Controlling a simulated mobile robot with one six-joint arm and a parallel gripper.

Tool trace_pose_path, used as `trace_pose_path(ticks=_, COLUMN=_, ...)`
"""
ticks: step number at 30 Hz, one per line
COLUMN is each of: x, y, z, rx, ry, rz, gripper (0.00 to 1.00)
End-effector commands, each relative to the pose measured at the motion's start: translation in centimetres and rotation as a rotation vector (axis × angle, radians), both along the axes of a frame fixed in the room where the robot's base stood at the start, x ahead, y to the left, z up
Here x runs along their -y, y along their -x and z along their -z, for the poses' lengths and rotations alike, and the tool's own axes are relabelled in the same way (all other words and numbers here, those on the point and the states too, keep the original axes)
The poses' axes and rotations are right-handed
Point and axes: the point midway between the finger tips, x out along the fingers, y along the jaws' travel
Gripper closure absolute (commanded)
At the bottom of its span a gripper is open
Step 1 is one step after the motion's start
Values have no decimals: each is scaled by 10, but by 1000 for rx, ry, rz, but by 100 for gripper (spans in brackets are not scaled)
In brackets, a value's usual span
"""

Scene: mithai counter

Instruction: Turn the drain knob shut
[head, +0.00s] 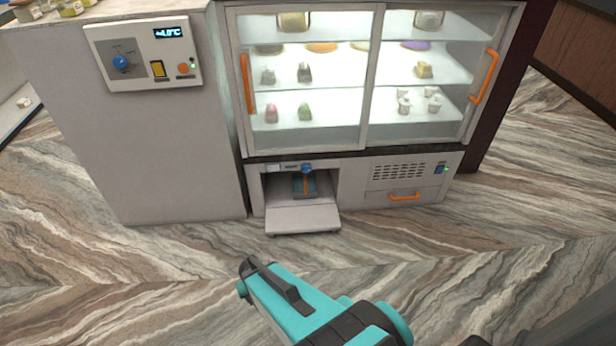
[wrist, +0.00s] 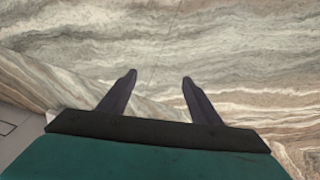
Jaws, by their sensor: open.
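A small blue knob (head: 306,168) sits at the top of an open lower bay under the display case; I take it to be the drain knob. It is too small to tell how it is turned. Below it in the bay is a blue-grey object with an orange strip (head: 305,186). The bay's flap (head: 302,218) is folded down in front. My gripper (wrist: 159,78) is open and empty in the wrist view, over bare floor. In the head view my teal arm is in front of the bay, apart from the knob, its fingers hard to make out.
A control panel (head: 145,54) with another blue dial (head: 121,63) is on the grey counter at left. The glass case (head: 300,130) has orange door handles and holds sweets. A vent panel (head: 398,172) with an orange handle is right of the bay. Marbled floor in front is clear.

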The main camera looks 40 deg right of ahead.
Motion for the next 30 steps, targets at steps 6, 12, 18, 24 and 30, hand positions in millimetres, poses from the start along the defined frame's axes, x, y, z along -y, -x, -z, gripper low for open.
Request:
trace_pose_path(ticks=6, x=81, y=-78, z=25, rx=286, ry=56, rz=231, gripper=42)
trace_pose_path(ticks=12, x=161, y=-133, z=22, rx=554, ry=89, rz=417, gripper=42)
trace_pose_path(ticks=18, x=244, y=-170, z=8, rx=826, ry=102, rz=576, gripper=42)
trace_pose_path(ticks=24, x=325, y=-189, z=-18, rx=1103, ry=93, rz=697, gripper=42)
trace_pose_path(ticks=30, x=399, y=-188, z=-50, rx=1372, ry=60, rz=777, gripper=42)
